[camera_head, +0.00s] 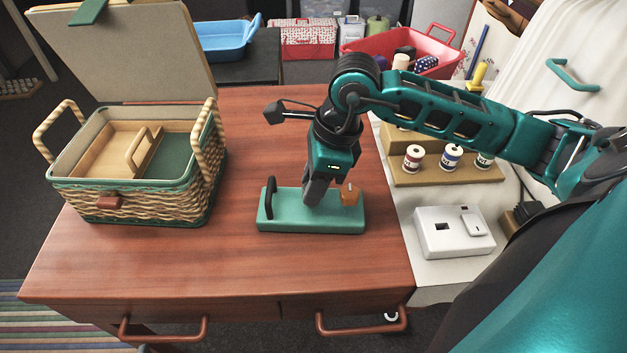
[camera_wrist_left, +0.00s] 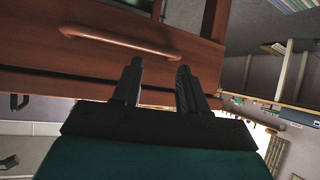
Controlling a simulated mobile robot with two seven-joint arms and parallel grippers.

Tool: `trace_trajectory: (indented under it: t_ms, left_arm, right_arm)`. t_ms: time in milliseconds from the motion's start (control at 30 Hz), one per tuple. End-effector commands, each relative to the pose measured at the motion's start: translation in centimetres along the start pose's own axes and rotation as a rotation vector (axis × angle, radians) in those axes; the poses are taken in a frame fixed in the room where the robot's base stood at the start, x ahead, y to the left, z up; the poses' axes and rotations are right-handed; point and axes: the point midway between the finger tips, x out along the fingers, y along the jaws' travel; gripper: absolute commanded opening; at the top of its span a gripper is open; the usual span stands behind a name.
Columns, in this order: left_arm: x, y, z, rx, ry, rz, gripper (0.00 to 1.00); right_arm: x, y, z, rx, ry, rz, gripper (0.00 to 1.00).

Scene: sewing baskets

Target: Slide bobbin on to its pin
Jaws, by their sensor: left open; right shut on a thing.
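A teal base (camera_head: 290,222) lies on the table, with an upright black piece (camera_head: 271,190) at its left end and a small orange-brown piece (camera_head: 350,194) near its right end. My right gripper (camera_head: 313,200) points down over the middle of the base, left of the orange-brown piece. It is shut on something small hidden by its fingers. I cannot make out the bobbin or its pin there, nor whether they touch. My left gripper (camera_wrist_left: 158,75) is open and empty in the left wrist view, below the table top near a drawer handle (camera_wrist_left: 120,43).
An open wicker basket (camera_head: 135,205) stands on the left of the wooden table (camera_head: 240,265). On the right are a stepped rack (camera_head: 430,178) with several thread spools and a white box (camera_head: 450,240). The table front is clear. A red basket (camera_head: 440,66) is behind.

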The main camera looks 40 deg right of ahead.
Motion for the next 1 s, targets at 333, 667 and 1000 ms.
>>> trace_trajectory:
  t_ms: [333, 667, 1000]
  left_arm:
    - [0.0, 0.0, 1.2, -0.003, -0.022, 0.0, 0.43]
    - [0.1, 0.1, 1.2, -0.007, -0.016, -0.001, 0.43]
    - [0.6, 0.1, 1.3, -0.009, -0.006, -0.001, 0.43]
  right_arm:
    - [0.0, 0.0, 0.0, 0.006, -0.002, -0.002, 0.04]
    - [0.3, 0.0, -0.1, 0.006, -0.001, -0.002, 0.04]
    - [1.1, 0.0, -0.3, 0.006, -0.001, -0.002, 0.04]
